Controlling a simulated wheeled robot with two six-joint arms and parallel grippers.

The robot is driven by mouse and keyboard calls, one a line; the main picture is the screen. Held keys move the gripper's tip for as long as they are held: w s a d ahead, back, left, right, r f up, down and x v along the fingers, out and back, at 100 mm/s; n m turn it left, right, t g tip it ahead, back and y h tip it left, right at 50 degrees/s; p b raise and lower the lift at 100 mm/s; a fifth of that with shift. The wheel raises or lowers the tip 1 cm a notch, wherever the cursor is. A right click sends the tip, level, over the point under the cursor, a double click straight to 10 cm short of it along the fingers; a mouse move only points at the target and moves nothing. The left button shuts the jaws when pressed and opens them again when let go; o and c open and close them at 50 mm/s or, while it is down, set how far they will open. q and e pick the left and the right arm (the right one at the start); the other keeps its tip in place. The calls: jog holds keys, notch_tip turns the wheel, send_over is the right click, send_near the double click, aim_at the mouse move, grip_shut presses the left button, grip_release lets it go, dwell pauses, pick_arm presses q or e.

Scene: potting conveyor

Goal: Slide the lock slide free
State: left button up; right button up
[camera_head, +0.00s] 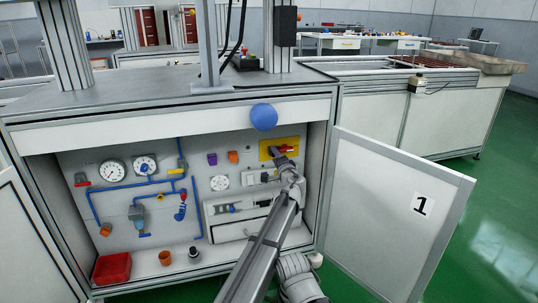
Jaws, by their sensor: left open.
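A yellow plate (265,144) with a red handle (287,149) is at the right of the back panel inside the open cabinet. My left gripper (284,156) is open just in front of this plate, close to the red handle. I cannot tell whether it touches the handle. Below and left of it, a small grey fitting with a blue part (231,208) sits on a white drawer-like panel. I cannot tell for certain which of these parts is the lock slide. My left arm hides part of the panel's right side. My right gripper is out of view.
The cabinet door marked 1 (388,225) stands open at the right. Gauges (111,171) and blue pipes fill the panel's left. A red bin (112,267), an orange cup (165,258) and a dark cup stand on the cabinet floor. A blue ball-like knob (263,116) sits on the front top edge.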

pick_arm(q)
jog(key=shift+x, duration=1)
grip_shut()
jog(key=shift+s, duration=0.15)
dwell(0.5)
